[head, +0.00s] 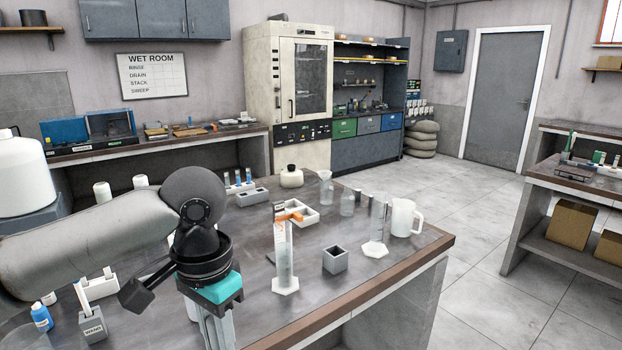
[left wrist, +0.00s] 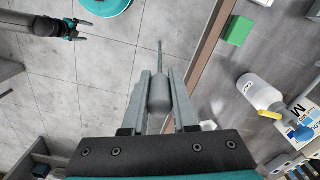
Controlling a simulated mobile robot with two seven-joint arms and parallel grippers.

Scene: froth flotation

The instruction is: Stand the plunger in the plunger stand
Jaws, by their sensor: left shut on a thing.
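My left gripper (head: 216,330) points down at the bottom of the head view, where its fingertips are cut off. In the left wrist view the gripper (left wrist: 157,85) is shut on a grey, rounded body with a thin rod, which looks like the plunger (left wrist: 158,97). The rod points away from the palm. The plunger is hidden in the head view. A small grey block with a square opening (head: 335,261), possibly the plunger stand, is on the table right of the gripper and looks empty. My right gripper (left wrist: 78,31) is open and empty in the left wrist view.
A clear cylinder (head: 284,262) with an orange piece at its top stands between the gripper and the grey block. A second cylinder (head: 377,230) and a white jug (head: 405,218) stand farther right. A labelled block (head: 93,326) holds a stick at left. The table's front right is clear.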

